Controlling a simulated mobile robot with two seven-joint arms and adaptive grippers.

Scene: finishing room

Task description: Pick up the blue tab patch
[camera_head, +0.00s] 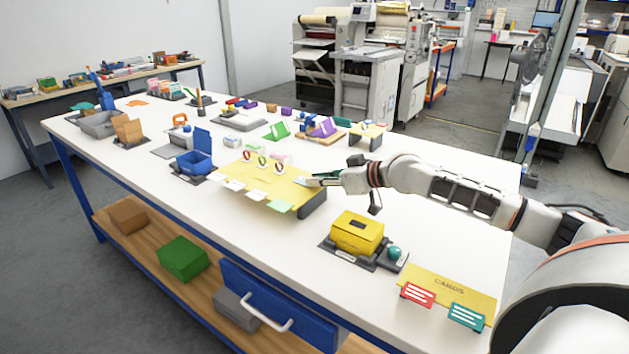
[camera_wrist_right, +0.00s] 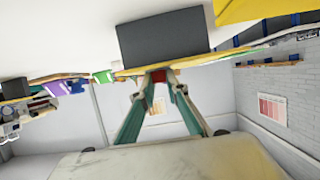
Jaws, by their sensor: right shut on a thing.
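My right gripper (camera_head: 316,180) reaches in from the right and is shut at the right end of a yellow board (camera_head: 262,184). A small pale bluish patch (camera_head: 302,181), which I take for the blue tab patch, shows at its fingertips. It is mostly hidden by the fingers, and I cannot tell whether it still touches the board. In the right wrist view the two green fingers (camera_wrist_right: 158,82) converge at the board's edge, with a dark red spot between their tips; the patch is not clear there. My left gripper is not in view.
Pale cards (camera_head: 256,196) lie along the board's front edge, and small rings stand on it. A blue open box (camera_head: 193,163) stands to its left. A yellow box (camera_head: 357,233) and a cards mat (camera_head: 450,287) are nearer me.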

